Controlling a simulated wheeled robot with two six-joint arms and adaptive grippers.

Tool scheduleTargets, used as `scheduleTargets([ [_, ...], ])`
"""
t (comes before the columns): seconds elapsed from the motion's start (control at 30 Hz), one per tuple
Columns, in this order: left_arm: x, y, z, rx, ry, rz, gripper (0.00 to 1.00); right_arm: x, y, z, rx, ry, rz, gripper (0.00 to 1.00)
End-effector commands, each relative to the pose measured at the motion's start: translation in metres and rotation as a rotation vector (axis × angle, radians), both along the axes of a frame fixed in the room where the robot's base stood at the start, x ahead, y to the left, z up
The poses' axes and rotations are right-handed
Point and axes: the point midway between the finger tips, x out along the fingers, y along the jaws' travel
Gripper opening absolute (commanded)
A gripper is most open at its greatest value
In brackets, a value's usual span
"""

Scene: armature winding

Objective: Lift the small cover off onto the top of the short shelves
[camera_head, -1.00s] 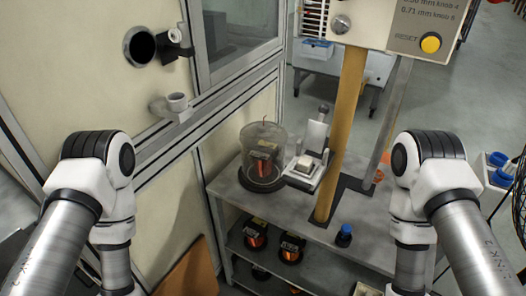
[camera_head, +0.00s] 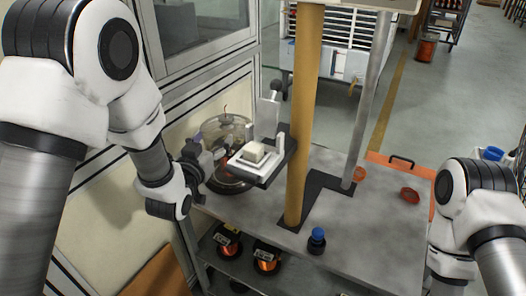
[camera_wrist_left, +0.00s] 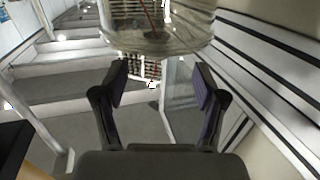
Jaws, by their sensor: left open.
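The small cover (camera_head: 232,128) is a clear dome with a red tip showing at its top. It stands on a dark round base on the grey shelf unit's top (camera_head: 365,222), left of the tan post. My left gripper (camera_head: 203,160) is at the cover's left side and partly hides it. In the left wrist view, the left gripper (camera_wrist_left: 160,80) has its fingers wide apart with nothing between them. The clear cover (camera_wrist_left: 158,38) is just beyond the fingertips. Whether a finger touches it, I cannot tell. My right arm is at the right edge; its gripper is out of view.
A white block on a tilted holder (camera_head: 255,153) stands close right of the cover. A blue-capped bottle (camera_head: 317,240) is near the front edge. Copper-wound parts (camera_head: 266,257) sit on the lower shelf. The top's right part is mostly clear.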

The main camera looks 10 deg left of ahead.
Motion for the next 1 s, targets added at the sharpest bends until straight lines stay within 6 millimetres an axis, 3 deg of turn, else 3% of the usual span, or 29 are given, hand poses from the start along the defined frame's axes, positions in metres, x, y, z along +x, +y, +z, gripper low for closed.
scheduleTargets([
  [0.03,0.004,-0.002,0.011,-0.001,-0.04,-0.004,0.71,0.0,0.0,-0.004,0.0,0.0,0.001,0.0],
  [0.13,0.014,-0.003,0.019,-0.003,-0.057,-0.006,0.71,0.0,0.0,0.0,0.0,-0.001,0.002,0.0],
  [0.53,0.076,-0.006,0.016,-0.002,-0.05,-0.005,0.71,0.0,0.0,0.008,0.0,0.0,0.001,0.0],
  [0.77,0.082,-0.007,0.014,-0.002,-0.048,-0.005,0.71,0.0,0.0,0.008,0.0,0.0,0.001,0.0],
  [0.8,0.081,-0.007,0.014,-0.002,-0.048,-0.005,0.68,0.0,0.0,0.008,0.0,0.0,0.001,0.0],
  [1.0,0.081,-0.007,0.014,-0.002,-0.048,-0.005,0.0,0.0,0.0,0.008,0.0,0.0,0.001,0.0],
])
